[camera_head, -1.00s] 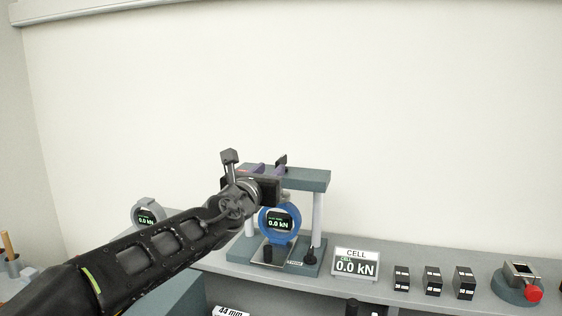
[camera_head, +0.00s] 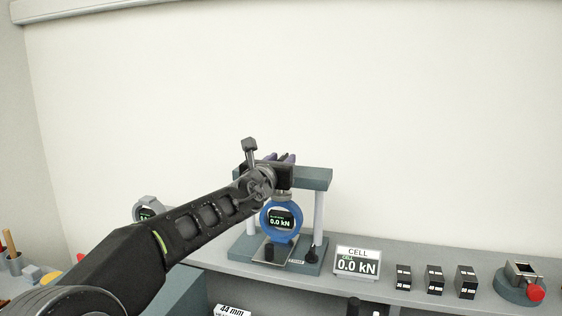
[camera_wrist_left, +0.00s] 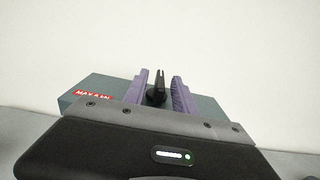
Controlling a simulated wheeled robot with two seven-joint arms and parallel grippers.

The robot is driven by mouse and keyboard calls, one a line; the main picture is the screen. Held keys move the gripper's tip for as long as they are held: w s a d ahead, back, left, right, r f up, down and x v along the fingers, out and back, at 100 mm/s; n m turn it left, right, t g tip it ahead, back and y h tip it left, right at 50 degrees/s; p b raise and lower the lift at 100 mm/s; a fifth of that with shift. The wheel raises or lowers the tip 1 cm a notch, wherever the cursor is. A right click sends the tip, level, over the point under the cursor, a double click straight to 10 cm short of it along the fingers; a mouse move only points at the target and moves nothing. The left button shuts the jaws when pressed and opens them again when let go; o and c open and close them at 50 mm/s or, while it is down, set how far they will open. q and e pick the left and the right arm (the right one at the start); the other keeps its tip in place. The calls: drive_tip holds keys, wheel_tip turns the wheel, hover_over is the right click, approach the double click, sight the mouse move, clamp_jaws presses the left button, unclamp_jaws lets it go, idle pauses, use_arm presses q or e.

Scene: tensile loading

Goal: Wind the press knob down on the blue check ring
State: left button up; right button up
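The blue check ring (camera_head: 268,224) stands upright in the press frame (camera_head: 318,179), and its dial reads 0.0 kN. The press's top beam (camera_wrist_left: 115,87) crosses the left wrist view, with a red label at its left. The dark press knob (camera_wrist_left: 156,94) stands on the beam. My left gripper (camera_wrist_left: 158,88) is at the top of the press, its two purple fingers apart on either side of the knob. Small gaps show between fingers and knob. In the head view the left gripper (camera_head: 284,159) hides most of the knob. My right gripper is not in view.
Several black blocks (camera_head: 434,279) and a device with a red button (camera_head: 519,283) lie farther right. A grey ring gauge (camera_head: 146,207) is at the left, partly behind my arm.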

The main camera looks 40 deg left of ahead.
use_arm(q)
drive_tip(key=shift+c, duration=0.3)
clamp_jaws()
